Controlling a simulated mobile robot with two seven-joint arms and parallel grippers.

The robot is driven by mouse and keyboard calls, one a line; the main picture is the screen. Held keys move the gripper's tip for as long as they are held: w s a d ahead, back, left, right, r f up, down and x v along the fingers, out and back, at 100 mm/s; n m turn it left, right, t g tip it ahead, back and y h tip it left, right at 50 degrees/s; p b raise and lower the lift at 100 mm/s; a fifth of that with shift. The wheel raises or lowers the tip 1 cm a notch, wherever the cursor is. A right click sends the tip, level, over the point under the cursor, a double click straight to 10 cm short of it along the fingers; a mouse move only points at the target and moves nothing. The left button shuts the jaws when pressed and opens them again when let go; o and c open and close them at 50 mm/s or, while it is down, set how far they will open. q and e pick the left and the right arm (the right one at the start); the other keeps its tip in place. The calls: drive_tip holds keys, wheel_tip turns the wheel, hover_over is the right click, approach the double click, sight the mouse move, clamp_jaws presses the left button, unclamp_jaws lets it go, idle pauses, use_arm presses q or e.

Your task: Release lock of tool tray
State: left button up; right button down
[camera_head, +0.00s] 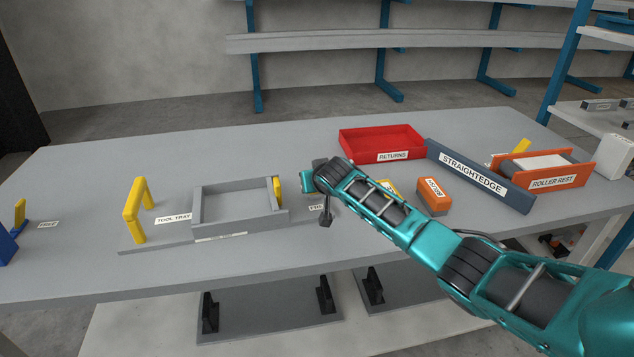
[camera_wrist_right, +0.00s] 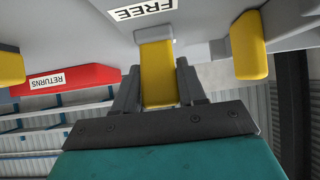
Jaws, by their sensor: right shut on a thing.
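The grey tool tray (camera_head: 238,232) sits on the table, left of centre in the head view, with a TOOL TRAY label (camera_head: 173,218) at its left. A yellow piece (camera_head: 277,190) stands at its right end. My right gripper (camera_head: 325,212) is just right of the tray, pointing down beside a partly covered label. In the right wrist view, my right gripper (camera_wrist_right: 158,88) is shut on a yellow lock tab (camera_wrist_right: 156,62), with a FREE label (camera_wrist_right: 143,8) just beyond it. The held tab is hidden behind my gripper in the head view. My left gripper is not in view.
A yellow arch handle (camera_head: 134,210) stands left of the tray. The table's left part is mostly clear.

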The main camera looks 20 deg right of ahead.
drive_tip(key=shift+s+a+t, duration=0.1)
drive_tip(key=shift+s+t, duration=0.05)
drive_tip(key=shift+t, duration=0.35)
drive_tip(key=c, duration=0.7)
unclamp_jaws()
drive_tip(key=shift+f, duration=0.1)
drive_tip(key=shift+s, duration=0.1)
drive_tip(key=shift+s+r, duration=0.3)
drive_tip(key=shift+s, duration=0.15)
drive_tip(key=p+v, duration=0.2)
drive_tip(key=v, duration=0.9)
drive_tip(key=shift+s+a, duration=0.25)
drive_tip(key=shift+s, duration=0.2)
